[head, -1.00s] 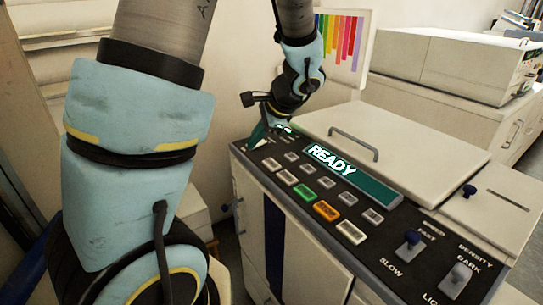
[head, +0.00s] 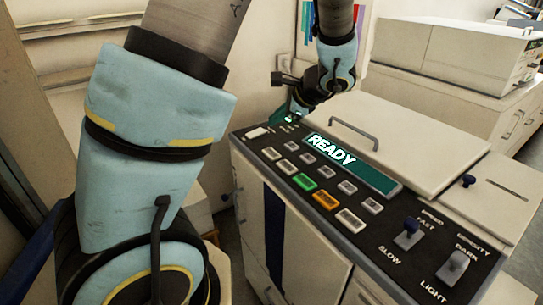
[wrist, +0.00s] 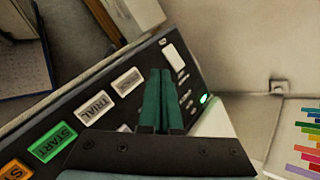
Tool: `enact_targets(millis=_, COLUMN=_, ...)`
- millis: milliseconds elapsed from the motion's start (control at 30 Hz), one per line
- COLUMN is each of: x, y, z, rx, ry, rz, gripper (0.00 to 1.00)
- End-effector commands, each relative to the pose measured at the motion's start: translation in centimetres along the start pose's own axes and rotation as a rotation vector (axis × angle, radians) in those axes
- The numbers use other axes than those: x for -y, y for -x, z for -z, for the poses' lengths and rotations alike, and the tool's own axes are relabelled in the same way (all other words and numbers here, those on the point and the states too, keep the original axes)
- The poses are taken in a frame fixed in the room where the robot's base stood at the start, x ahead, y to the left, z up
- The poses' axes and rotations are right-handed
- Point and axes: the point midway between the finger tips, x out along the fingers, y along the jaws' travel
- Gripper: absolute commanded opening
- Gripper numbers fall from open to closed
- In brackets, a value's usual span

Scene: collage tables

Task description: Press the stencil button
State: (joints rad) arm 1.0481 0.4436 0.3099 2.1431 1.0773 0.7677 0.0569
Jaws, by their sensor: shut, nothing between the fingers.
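The black control panel (head: 383,231) is on top of a cream machine, with rows of pale buttons. No label reading stencil is legible. A pale button with unreadable lettering (wrist: 127,82) lies beyond the TRIAL button (wrist: 92,107) in the wrist view. A blank white key (wrist: 172,55) is near the panel's end; it also shows in the head view (head: 257,132). My gripper (wrist: 162,74) has its teal fingers together and empty, over the panel's end in the wrist view. In the head view, my gripper (head: 287,119) is at the panel's far left end; contact cannot be told.
A READY display (head: 350,166) lies behind the buttons. The green START button (wrist: 52,142) and an orange button (head: 326,200) sit in the front row. A lid with a grey handle (head: 353,132) is behind. Two levers (head: 408,234) (head: 455,265) stand at the right.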

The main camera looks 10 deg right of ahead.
Motion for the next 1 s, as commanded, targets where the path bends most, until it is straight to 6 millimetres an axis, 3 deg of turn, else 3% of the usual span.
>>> enact_targets(millis=433, x=-3.3, y=-4.5, z=3.3, rx=0.000, ry=0.000, rz=-0.001, gripper=0.00)
enact_targets(millis=1000, x=-3.7, y=-5.0, z=3.6, rx=-0.001, ry=0.000, rz=-0.001, gripper=0.00)
